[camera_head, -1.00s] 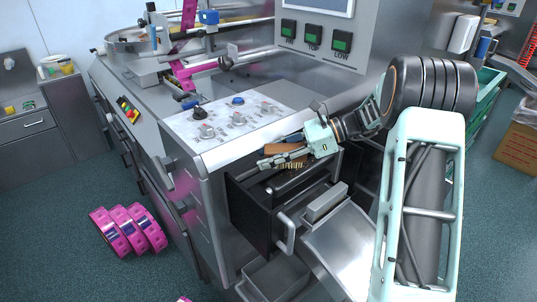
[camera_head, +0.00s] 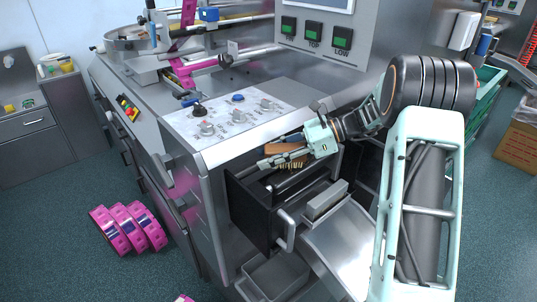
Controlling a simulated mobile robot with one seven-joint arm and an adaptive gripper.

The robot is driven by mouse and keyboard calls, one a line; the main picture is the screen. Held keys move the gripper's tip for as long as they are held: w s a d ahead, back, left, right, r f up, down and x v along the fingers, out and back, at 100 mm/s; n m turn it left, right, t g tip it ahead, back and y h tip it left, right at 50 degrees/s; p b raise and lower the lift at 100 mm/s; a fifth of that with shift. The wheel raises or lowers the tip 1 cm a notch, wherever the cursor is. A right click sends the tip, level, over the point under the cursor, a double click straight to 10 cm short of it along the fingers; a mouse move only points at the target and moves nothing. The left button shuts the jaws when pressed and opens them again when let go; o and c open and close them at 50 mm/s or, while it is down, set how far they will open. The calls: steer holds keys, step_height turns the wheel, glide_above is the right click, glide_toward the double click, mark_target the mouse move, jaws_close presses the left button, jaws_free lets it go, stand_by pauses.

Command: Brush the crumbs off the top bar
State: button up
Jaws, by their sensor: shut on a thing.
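My gripper (camera_head: 278,161) is shut on a brush (camera_head: 284,148) with a brown wooden handle and yellowish bristles. The bristles (camera_head: 293,165) point down over the open black bay (camera_head: 252,210) at the front of the machine. A dark grey bar (camera_head: 300,178) runs across the bay just below the bristles; it looks like the top bar. I cannot tell whether the bristles touch it. No crumbs can be made out on it at this size. My fingers hide part of the brush and the back of the bay.
A light grey block (camera_head: 326,199) and a sloping metal chute (camera_head: 345,240) lie below and right of the bar. A handle (camera_head: 286,231) juts out in front. A grey bin (camera_head: 272,278) stands underneath. The knob panel (camera_head: 228,123) is above left. Pink rolls (camera_head: 128,229) lie on the floor.

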steer(key=shift+f, duration=0.7)
